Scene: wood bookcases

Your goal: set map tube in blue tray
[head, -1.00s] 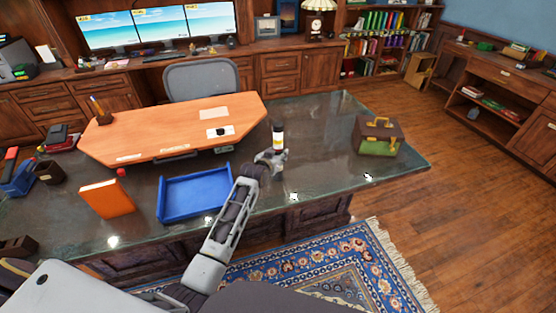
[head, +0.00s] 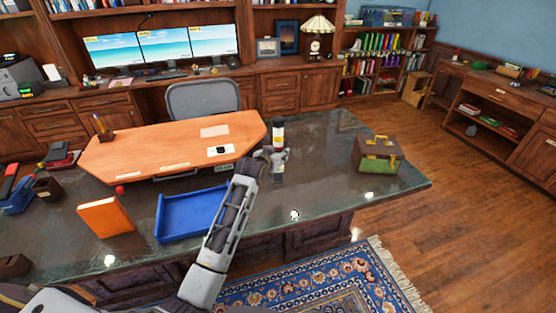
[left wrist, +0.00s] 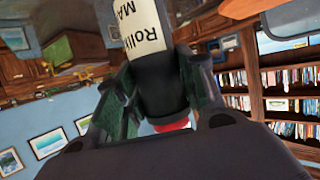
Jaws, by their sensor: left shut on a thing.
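The map tube (head: 278,133) is a dark cylinder with a white and yellow label. My left gripper (head: 266,153) is shut around its lower part and holds it upright above the glossy desk, with its reflection showing below. In the left wrist view the tube (left wrist: 155,60) sits between the fingers; its label reads partly "Rolled MA", and a red part shows at the near end. The blue tray (head: 188,212) lies on the desk, left of and nearer than the gripper, and looks empty. My left forearm hides part of its right side. My right gripper is not in view.
The dark desk (head: 325,170) has an orange wood top (head: 165,150) behind the tray. An orange book (head: 104,217) stands left of the tray. A brown and green case (head: 377,153) is at the desk's right end. Clear desk lies between case and arm.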

